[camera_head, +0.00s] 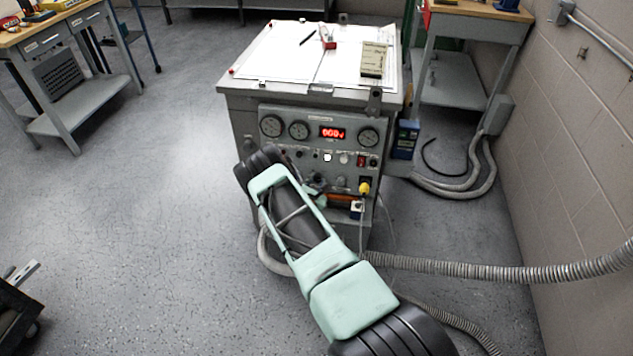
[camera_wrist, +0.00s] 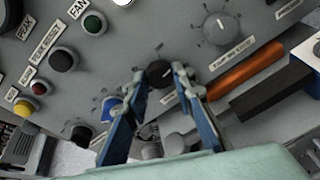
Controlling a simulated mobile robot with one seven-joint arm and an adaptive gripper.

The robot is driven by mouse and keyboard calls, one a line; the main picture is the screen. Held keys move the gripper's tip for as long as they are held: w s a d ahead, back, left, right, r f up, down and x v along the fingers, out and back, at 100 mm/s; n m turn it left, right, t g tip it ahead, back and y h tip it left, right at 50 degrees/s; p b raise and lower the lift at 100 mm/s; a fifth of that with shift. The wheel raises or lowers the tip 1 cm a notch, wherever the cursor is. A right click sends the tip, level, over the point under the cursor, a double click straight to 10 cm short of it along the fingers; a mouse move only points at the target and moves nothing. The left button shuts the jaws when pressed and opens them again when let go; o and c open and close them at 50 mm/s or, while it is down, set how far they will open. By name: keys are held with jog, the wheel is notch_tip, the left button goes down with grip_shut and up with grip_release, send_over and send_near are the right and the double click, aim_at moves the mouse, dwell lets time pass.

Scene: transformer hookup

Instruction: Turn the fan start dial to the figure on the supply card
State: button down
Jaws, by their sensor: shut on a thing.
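In the wrist view my gripper (camera_wrist: 159,76) has its two blue fingers closed on a small black dial (camera_wrist: 160,73) on the grey panel. Faint scale marks lie around the dial, but I cannot read its figures or its setting. A larger grey dial (camera_wrist: 220,27) with a pointer and a label plate is up and to the right, untouched. In the head view the panel (camera_head: 292,153) is the front of a grey cabinet, and my arm hides part of it. A tan card or booklet (camera_head: 374,60) lies on the cabinet top; its print is too small to read.
A red display (camera_head: 332,133) and round gauges (camera_head: 271,126) sit along the panel's upper part. In the wrist view an orange bar (camera_wrist: 245,68) is right of my fingers, and buttons (camera_wrist: 61,60) are left. Grey hoses (camera_head: 440,265) run right of the cabinet.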

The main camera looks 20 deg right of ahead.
jog(key=c, duration=1.6)
grip_release()
jog(key=v, duration=1.2)
jog(key=shift+r, duration=0.15)
